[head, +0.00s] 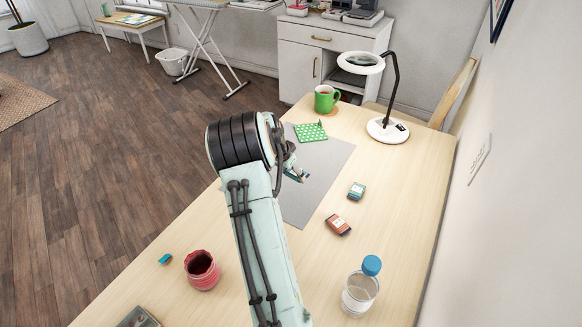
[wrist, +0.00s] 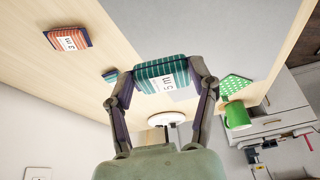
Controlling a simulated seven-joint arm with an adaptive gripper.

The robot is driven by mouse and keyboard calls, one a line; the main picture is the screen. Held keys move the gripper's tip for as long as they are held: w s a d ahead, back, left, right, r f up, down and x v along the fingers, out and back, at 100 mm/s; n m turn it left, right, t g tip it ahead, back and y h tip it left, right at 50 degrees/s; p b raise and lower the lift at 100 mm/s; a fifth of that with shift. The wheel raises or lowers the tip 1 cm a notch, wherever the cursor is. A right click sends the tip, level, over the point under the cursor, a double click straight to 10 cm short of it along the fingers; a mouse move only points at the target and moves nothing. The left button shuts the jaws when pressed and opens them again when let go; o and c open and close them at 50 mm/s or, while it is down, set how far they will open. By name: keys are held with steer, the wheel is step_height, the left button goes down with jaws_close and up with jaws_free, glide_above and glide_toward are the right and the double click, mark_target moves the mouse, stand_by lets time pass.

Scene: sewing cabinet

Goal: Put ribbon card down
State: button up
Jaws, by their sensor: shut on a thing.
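My gripper (wrist: 163,82) is shut on a teal striped ribbon card (wrist: 166,72) with a pale label, one finger at each side of it. In the head view my gripper (head: 292,172) is over the grey mat (head: 322,172), largely behind my own arm, and the held card is mostly hidden. I cannot tell whether the card touches the surface. Two other cards lie on the table: a teal one (head: 357,190) and an orange-red one (head: 338,225). In the wrist view the orange-red card (wrist: 70,39) is at upper left, and the teal one (wrist: 110,75) is by the left finger.
A green dotted piece (head: 310,132) lies at the mat's far end, near a green mug (head: 326,98). A magnifier lamp (head: 388,130) stands at the far right. A clear bottle (head: 361,287) and a red jar (head: 202,270) stand in front. The table is bare around the loose cards.

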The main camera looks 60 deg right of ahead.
steer(key=s+a+r+m+g+y, duration=0.1)
steer(key=s+a+m+g+y, duration=0.1)
steer(key=s+a+m, duration=0.95)
steer(key=s+a+m+g+y, duration=0.25)
steer(key=s+a+m, duration=0.45)
steer(key=a, duration=0.8)
steer(key=n, duration=0.2)
glide_above(313, 266)
steer(key=shift+t, duration=0.25)
steer(key=f, duration=0.5)
steer(key=w+a+f, duration=0.1)
steer(key=f, duration=0.2)
steer(key=shift+d+f, duration=0.2)
steer(key=shift+w+d+f, duration=0.1)
steer(key=shift+d+f, duration=0.05)
steer(key=shift+f, duration=0.8)
steer(key=shift+w+d+f, duration=0.1)
steer(key=shift+f, duration=0.8)
